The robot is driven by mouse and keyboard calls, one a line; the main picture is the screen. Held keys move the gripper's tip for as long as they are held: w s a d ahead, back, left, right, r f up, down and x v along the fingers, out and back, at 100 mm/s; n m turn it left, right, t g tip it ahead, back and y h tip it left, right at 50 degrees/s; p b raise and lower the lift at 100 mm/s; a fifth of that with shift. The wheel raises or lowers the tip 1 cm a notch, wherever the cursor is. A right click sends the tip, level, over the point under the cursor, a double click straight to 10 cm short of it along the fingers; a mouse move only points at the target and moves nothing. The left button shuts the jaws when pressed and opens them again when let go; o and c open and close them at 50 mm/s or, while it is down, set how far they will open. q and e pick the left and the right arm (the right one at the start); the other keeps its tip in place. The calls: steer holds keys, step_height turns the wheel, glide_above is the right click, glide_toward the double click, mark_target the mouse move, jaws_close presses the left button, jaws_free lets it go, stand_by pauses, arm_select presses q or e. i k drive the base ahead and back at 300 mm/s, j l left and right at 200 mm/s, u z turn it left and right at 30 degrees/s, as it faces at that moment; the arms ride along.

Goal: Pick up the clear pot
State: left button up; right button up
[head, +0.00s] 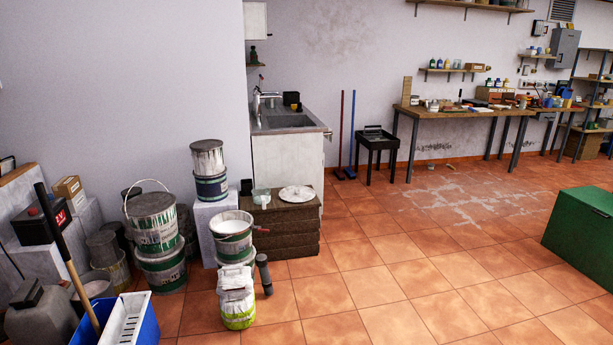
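A small clear, whitish pot (261,195) stands upright near the left end of the top of a dark brown wooden stack (290,224), left of centre in the head view. A small dark object (246,187) is close to its left. A white round lid or plate (297,194) lies to its right on the same stack. An open paint tin (232,238) with white contents stands in front and to the left of the pot, apart from it in the picture. Neither of my grippers shows in the head view.
Several paint tins (152,222) crowd the left, with a white and green bag (236,297) and a dark cylinder (264,274) before the stack. A blue bucket (142,325) is at front left. A sink unit (288,160) stands behind.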

mark_target(262, 198)
steer(key=i, duration=2.05)
steer(key=i+u, duration=0.1)
steer(key=i, duration=0.85)
steer(key=i+l+u, duration=0.1)
steer(key=i, duration=0.9)
steer(key=i+l+u, duration=0.15)
steer(key=i+l, duration=0.05)
steer(key=i, duration=0.05)
